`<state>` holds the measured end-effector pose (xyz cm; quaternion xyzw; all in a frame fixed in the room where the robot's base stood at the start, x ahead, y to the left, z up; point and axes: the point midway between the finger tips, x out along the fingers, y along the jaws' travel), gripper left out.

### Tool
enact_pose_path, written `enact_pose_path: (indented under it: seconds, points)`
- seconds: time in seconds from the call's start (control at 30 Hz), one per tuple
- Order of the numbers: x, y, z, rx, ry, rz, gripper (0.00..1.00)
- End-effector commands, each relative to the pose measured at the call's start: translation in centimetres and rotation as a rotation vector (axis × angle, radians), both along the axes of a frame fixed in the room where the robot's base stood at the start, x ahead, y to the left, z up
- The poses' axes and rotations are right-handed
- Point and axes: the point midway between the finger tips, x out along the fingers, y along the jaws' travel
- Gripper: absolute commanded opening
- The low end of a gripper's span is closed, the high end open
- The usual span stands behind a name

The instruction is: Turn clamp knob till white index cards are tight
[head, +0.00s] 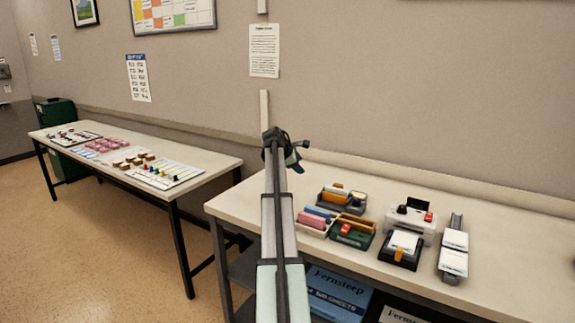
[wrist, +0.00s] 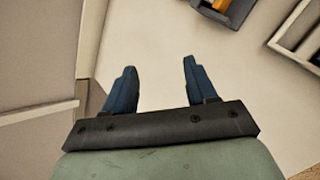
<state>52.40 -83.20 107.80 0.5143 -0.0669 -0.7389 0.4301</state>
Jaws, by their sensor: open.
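White cards (head: 404,241) lie in a black and orange holder (head: 399,257) on the right table. More white card-like pieces (head: 454,250) sit on a narrow grey rail at the right. Behind the holder is a white device (head: 410,223) with a dark knob-like part (head: 402,209) and a red part. I cannot tell for certain which of these is the clamp. My gripper (head: 293,160) is raised near the wall, left of all these things. In the wrist view my gripper (wrist: 160,72) has its two blue fingers apart, with nothing between them.
A grey tray (head: 328,206) with orange items, a box of coloured blocks (head: 310,230) and a green tray (head: 345,240) stand left of the holder. The table's left end (head: 235,205) is clear. Another table (head: 215,160) with small items stands at the left.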

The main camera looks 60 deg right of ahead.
Motion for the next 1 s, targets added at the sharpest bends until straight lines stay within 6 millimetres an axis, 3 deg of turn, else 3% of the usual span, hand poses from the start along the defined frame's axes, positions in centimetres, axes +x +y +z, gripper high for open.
enact_pose_path:
  seconds: [0.2, 0.53, 0.87, 1.0]
  points:
    - [2.4, 1.4, -0.1, 0.001, 0.001, 0.029, 0.57]
    - [3.6, 2.2, -0.1, 0.001, 0.001, 0.044, 0.57]
    - [3.3, 2.0, -0.1, 0.001, 0.001, 0.041, 0.57]
    - [0.5, 0.3, -0.1, 0.000, 0.000, 0.005, 0.57]
